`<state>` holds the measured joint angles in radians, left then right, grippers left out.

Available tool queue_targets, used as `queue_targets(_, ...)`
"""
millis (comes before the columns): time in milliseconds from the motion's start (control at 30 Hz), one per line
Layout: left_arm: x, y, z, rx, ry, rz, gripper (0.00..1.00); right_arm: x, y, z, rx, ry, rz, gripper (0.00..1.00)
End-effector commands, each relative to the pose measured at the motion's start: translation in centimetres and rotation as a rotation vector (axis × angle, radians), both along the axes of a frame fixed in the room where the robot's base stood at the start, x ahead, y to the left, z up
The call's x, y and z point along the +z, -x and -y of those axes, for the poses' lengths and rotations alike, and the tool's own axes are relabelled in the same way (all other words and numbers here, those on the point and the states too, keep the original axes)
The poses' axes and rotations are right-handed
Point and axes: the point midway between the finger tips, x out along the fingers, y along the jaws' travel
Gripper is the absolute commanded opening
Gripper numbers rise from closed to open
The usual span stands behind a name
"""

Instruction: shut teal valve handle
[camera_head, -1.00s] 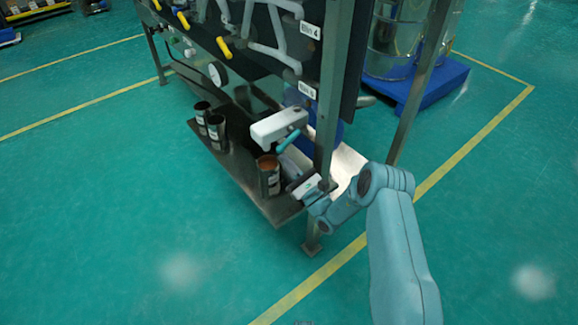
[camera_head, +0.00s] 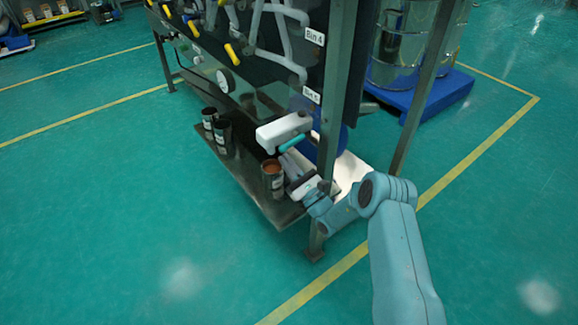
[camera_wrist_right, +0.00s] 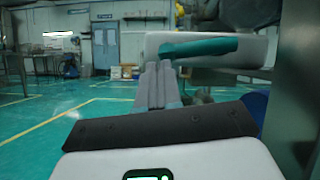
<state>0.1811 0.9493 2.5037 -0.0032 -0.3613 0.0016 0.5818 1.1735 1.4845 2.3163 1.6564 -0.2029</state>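The teal valve handle (camera_head: 292,143) lies along the front of a white valve body (camera_head: 283,130), low at the near corner of the rack. In the right wrist view the handle (camera_wrist_right: 200,48) runs nearly level across the white body (camera_wrist_right: 255,48). My right gripper (camera_head: 287,162) is just below the handle; its grey fingers (camera_wrist_right: 158,70) are together with nothing seen between them. The fingertips are close under the handle's left end; I cannot tell whether they touch it. My left gripper is not in view.
A shelf (camera_head: 245,178) under the handle bears dark cans, one open with brown contents (camera_head: 272,180) beside my right gripper. A rack post (camera_head: 335,100) stands right of the handle. A blue pallet (camera_head: 440,95) with metal drums is behind. The floor at left is clear.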

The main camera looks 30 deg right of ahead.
Motion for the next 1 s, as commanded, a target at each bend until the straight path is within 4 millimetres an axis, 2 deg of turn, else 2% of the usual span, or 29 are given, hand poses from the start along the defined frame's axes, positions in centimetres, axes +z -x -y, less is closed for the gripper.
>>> queue_targets(400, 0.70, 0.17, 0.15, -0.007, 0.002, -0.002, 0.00, 1.19, 0.00, -0.24, 0.005, 0.000, -0.003, 0.00)
queue_targets(1000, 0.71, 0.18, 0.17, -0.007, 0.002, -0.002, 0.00, 1.28, 0.16, -0.21, 0.003, 0.000, -0.002, 0.00)
